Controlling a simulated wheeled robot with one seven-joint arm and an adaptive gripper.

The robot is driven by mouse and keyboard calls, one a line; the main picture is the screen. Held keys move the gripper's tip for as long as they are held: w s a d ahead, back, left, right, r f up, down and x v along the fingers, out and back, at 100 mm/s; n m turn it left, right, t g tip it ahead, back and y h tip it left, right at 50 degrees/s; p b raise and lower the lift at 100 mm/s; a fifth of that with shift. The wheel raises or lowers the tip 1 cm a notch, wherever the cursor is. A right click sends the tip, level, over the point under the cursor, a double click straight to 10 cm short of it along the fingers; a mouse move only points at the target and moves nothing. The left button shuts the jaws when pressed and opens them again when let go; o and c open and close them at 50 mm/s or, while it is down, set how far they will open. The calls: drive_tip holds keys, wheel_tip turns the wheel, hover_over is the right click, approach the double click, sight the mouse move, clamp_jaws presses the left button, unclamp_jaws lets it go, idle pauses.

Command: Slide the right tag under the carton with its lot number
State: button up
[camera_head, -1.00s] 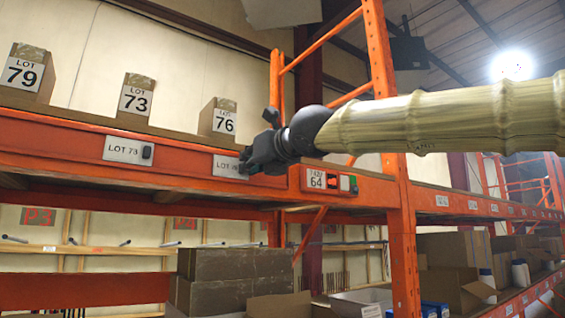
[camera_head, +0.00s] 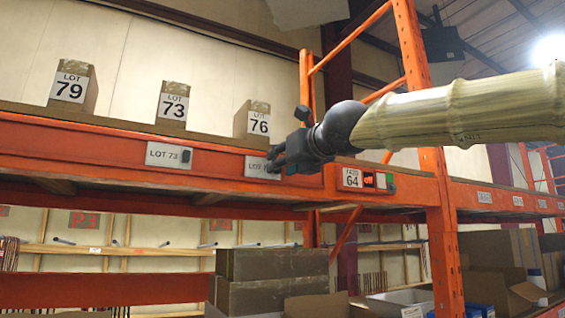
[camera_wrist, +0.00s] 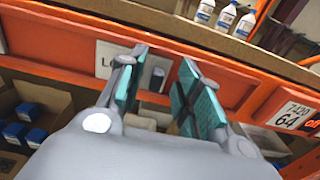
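The right tag (camera_head: 257,167) is a pale plate on the orange beam, below the carton marked LOT 76 (camera_head: 253,122). My gripper (camera_head: 275,160) is at its right end and covers part of it, so its number is hidden. In the wrist view, my gripper (camera_wrist: 155,88) is open, with the tag (camera_wrist: 105,56) and its dark knob (camera_wrist: 157,77) beyond the fingers. The knob shows between them, apparently untouched. The left tag, LOT 73 (camera_head: 163,155), sits below the carton marked LOT 73 (camera_head: 173,103). The carton marked LOT 79 (camera_head: 75,85) stands far left.
A sign reading 64 (camera_head: 352,178) with red and green parts is on the beam to the right. An orange upright (camera_head: 433,190) stands beyond it. Brown boxes (camera_head: 270,265) fill the shelf below. The beam left of the LOT 73 tag is clear.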

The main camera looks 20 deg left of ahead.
drive_tip(key=v, duration=1.1)
drive_tip(key=shift+s+d, duration=0.25)
drive_tip(key=shift+s, duration=0.05)
